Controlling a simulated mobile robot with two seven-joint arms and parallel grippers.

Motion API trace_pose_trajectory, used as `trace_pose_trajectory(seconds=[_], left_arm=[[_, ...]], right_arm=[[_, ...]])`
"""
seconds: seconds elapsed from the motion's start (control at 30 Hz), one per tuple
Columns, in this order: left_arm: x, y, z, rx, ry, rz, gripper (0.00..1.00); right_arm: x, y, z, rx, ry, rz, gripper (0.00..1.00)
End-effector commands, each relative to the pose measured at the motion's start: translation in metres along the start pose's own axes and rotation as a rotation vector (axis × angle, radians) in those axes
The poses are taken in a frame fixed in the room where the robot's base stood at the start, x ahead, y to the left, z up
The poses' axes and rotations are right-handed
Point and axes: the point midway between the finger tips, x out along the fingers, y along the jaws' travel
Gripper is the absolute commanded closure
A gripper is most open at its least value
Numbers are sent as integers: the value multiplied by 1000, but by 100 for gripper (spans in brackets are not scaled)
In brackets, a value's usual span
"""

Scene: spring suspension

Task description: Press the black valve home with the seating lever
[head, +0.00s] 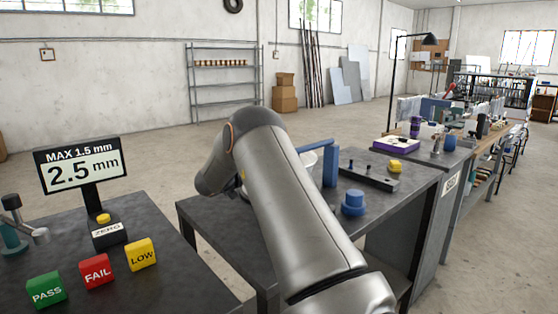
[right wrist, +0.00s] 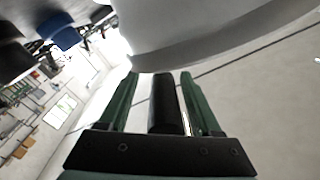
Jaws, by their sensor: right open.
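A blue post (head: 330,168) with a blue arm (head: 315,146) reaching left stands on the middle bench; it looks like the seating lever, and my arm hides part of it. A white rounded vessel (head: 309,158) shows partly behind my arm. In the head view my right arm crosses the middle bench and its gripper is hidden. In the right wrist view my right gripper (right wrist: 160,85) has its green fingers apart, with a dark cylinder (right wrist: 165,105) between them and gaps beside it; I cannot tell whether this is the black valve. My left gripper is not in view.
A gap separates the benches.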

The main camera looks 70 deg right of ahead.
Motion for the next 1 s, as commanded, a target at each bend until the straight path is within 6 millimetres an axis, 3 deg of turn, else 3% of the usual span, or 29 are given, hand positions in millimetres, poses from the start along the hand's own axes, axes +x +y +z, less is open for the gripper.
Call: trace_pose_trajectory(seconds=[0.37,0.67,0.8,1.0], left_arm=[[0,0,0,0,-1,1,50],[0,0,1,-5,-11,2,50],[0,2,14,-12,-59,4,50],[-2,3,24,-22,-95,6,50]], right_arm=[[-8,-2,-1,3,0,-3,33],[-66,-1,0,0,-3,-1,33],[-94,0,0,0,-3,0,33],[-118,0,0,0,0,-1,33]])
